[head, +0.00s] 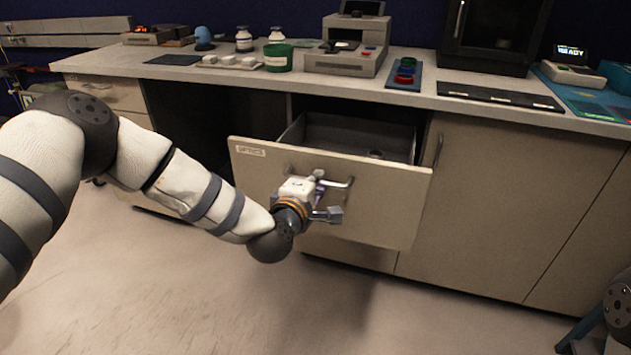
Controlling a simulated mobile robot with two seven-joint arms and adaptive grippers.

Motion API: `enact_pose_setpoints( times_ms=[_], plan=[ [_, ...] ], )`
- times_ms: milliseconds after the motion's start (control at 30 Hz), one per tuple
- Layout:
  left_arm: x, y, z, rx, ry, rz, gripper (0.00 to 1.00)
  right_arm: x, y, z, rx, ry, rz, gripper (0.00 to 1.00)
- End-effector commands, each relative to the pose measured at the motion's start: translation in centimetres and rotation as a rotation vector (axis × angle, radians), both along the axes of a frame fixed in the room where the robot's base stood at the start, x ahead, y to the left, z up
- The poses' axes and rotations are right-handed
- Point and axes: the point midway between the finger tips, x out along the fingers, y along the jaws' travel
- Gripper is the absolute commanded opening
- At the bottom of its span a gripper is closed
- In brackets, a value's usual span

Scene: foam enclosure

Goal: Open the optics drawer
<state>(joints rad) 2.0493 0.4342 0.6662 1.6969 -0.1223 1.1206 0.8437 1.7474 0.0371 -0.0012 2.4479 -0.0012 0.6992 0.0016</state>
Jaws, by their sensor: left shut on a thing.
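The optics drawer (390,211) is pulled out from under the bench, and its dark inside (345,132) shows from above. A small round item (375,154) lies inside near the front. A light label (250,150) is at the front panel's upper left. My left gripper (318,186) is at the metal bar handle (341,183) on the front panel and is shut on it. The gripper's body hides part of the handle. My right gripper is not in view; only a piece of my right arm shows at the lower right edge.
The bench top (420,92) above the drawer holds a grey machine (345,60), a green tub (278,57), a button panel (404,73) and a dark cabinet (495,35). A closed cabinet door (500,200) is right of the drawer. The floor in front is clear.

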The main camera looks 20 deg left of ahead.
Motion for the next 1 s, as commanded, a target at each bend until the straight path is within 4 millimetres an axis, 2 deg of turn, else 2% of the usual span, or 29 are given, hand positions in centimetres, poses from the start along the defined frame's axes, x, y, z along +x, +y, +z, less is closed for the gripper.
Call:
enact_pose_setpoints(
  times_ms=[133,167,233,567,667,900,1000],
  plan=[
    [0.0,-0.1,0.1,0.0,-0.002,-0.002,0.0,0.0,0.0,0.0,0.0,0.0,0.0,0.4],
    [0.0,-0.1,0.1,0.0,-0.002,-0.002,0.13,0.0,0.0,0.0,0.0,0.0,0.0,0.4],
    [0.0,-0.1,0.1,0.0,-0.002,-0.002,0.29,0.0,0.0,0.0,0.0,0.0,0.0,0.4],
    [-0.3,0.0,0.1,0.0,0.0,-0.001,0.29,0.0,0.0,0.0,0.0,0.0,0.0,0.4],
    [-1.9,0.0,0.4,-0.002,0.002,-0.002,0.29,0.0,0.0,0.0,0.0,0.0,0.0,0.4],
    [-8.3,0.2,1.7,-0.003,0.002,-0.003,0.29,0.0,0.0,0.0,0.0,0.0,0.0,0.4],
    [-10.2,0.3,2.1,-0.002,0.001,-0.003,0.29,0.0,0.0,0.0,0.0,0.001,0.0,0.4]
  ],
)
